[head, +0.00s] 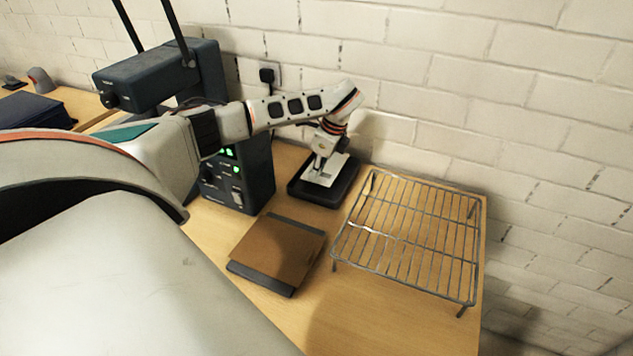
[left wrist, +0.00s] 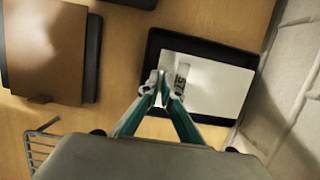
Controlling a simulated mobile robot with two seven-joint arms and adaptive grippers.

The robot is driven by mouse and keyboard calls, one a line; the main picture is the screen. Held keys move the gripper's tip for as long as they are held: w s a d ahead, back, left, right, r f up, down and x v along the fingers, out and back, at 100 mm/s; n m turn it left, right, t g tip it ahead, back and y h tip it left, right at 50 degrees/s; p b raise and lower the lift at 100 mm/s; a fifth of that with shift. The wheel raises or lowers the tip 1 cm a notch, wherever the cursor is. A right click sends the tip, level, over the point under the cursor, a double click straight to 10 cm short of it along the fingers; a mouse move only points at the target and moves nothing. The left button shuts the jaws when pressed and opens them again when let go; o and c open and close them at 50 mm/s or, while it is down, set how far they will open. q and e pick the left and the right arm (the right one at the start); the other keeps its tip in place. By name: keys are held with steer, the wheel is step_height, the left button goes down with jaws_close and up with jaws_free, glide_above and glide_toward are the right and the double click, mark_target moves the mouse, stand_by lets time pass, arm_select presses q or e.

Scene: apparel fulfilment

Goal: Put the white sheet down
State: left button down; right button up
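The white sheet (head: 325,170) is at the black tray (head: 310,192) near the wall, within its rim as seen from above. My left gripper (head: 320,160) points down at the sheet. Its fingertips (left wrist: 164,78) are close together at the sheet's left edge and look shut on it. Whether the sheet rests fully on the tray floor is hard to tell. My right gripper is not in view.
A wire rack (head: 410,235) stands right of the tray. A brown board on a dark base (head: 278,250) lies in front. A dark machine with green lights (head: 238,180) stands left of the tray. The brick wall (head: 440,60) is close behind.

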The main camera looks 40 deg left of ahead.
mark_target(318, 182)
arm_select(q)
steer(key=shift+f, duration=2.65)
steer(key=c, duration=2.3)
jaws_free()
steer(key=shift+f, duration=0.1)
steer(key=v, duration=1.2)
steer(key=shift+s, duration=0.1)
